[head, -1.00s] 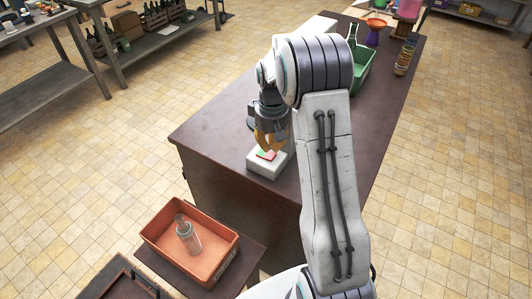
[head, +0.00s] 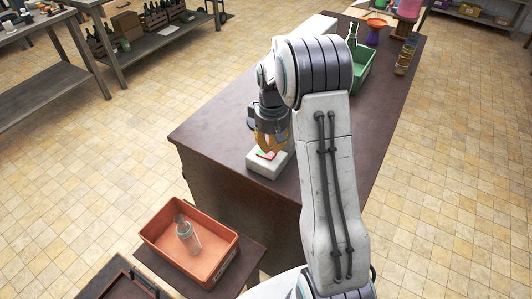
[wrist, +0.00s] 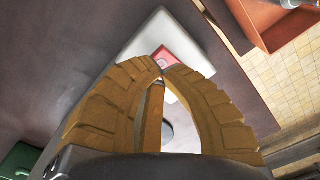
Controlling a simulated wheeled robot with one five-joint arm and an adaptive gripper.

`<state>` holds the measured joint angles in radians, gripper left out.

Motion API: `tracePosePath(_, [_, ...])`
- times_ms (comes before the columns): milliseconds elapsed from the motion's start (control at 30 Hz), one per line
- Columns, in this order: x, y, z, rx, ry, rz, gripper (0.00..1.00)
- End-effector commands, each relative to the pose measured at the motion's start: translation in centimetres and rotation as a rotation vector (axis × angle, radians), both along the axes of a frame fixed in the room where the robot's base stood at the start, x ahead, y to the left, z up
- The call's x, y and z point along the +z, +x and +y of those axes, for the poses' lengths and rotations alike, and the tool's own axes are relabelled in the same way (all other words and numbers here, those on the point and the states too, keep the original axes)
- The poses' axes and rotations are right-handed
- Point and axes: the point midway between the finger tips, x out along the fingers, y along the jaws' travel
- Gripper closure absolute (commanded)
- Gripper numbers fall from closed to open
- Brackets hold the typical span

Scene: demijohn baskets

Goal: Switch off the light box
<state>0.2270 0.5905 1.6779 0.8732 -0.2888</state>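In the wrist view my gripper (wrist: 161,68) is shut with nothing seen between the tips. The fingers hide part of the switch, and I cannot tell whether they touch it.
The dark table (head: 215,122) is bare left of the box. A green crate (head: 362,72) with a bottle stands farther back. An orange tray (head: 158,238) holding a clear bottle (head: 188,238) sits on a lower stand in front. Shelves (head: 80,50) stand at the back left.

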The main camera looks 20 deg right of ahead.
Motion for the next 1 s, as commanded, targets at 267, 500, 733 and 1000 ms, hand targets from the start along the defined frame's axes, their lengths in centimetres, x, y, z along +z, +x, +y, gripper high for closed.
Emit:
tracePosePath(267, [-0.5,0.0,0.0,0.0,0.0,0.0,1.0])
tracePosePath(500, [-0.8,0.0,0.0,0.0,0.0,0.001,1.0])
tracePosePath(733, [-1.1,0.0,0.0,0.0,0.0,0.001,1.0])
tracePosePath(1000, [-1.4,0.0,0.0,0.0,0.0,0.001,1.0])
